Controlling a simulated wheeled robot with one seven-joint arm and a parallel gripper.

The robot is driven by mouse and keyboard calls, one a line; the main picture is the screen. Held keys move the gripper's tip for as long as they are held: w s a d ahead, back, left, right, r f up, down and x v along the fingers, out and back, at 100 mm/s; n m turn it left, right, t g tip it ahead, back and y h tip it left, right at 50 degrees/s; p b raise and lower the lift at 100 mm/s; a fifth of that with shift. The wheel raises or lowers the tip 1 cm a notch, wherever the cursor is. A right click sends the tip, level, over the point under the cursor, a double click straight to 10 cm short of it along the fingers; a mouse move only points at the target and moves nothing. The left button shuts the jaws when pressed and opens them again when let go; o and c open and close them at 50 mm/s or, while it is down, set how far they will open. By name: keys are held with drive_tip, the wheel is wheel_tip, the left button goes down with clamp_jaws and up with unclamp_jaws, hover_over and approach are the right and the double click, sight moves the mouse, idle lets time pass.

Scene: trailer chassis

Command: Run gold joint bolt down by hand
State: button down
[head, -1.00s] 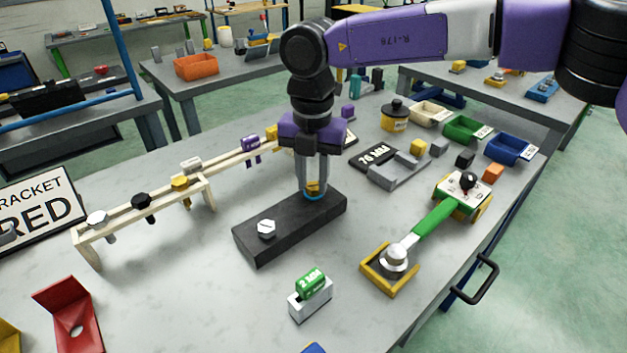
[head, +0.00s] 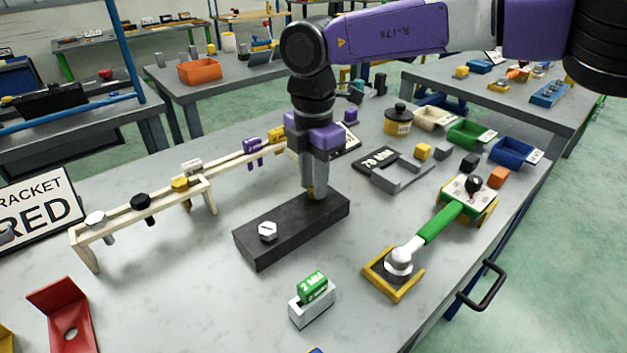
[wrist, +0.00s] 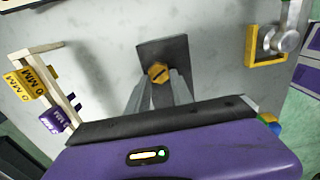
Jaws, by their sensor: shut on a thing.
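The gold joint bolt (wrist: 158,72) has a hex head with a dark slot and sits between my fingertips in the wrist view. My gripper (head: 316,192) points down at the far end of the black block (head: 285,236) and is shut on the bolt's head. In the head view the fingers hide nearly all of the bolt, and I cannot tell how deep it sits. The block also shows in the wrist view (wrist: 164,48). A silver hex bolt (head: 267,231) stands in the block's near end.
A wooden rack (head: 165,198) with several coloured bolts stands left of the block. A green 2 MM gauge (head: 312,286) stands in front. The table between them is clear.

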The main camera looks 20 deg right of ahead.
drive_tip(key=shift+w+a+r, duration=0.1)
drive_tip(key=shift+w+r, duration=0.05)
drive_tip(key=shift+r, duration=0.1)
drive_tip(key=c, duration=1.2)
unclamp_jaws()
drive_tip(key=shift+o, duration=0.4)
drive_tip(key=shift+f, duration=0.1)
wheel_tip(320, 180, up, 8)
drive_tip(key=shift+f, duration=0.1)
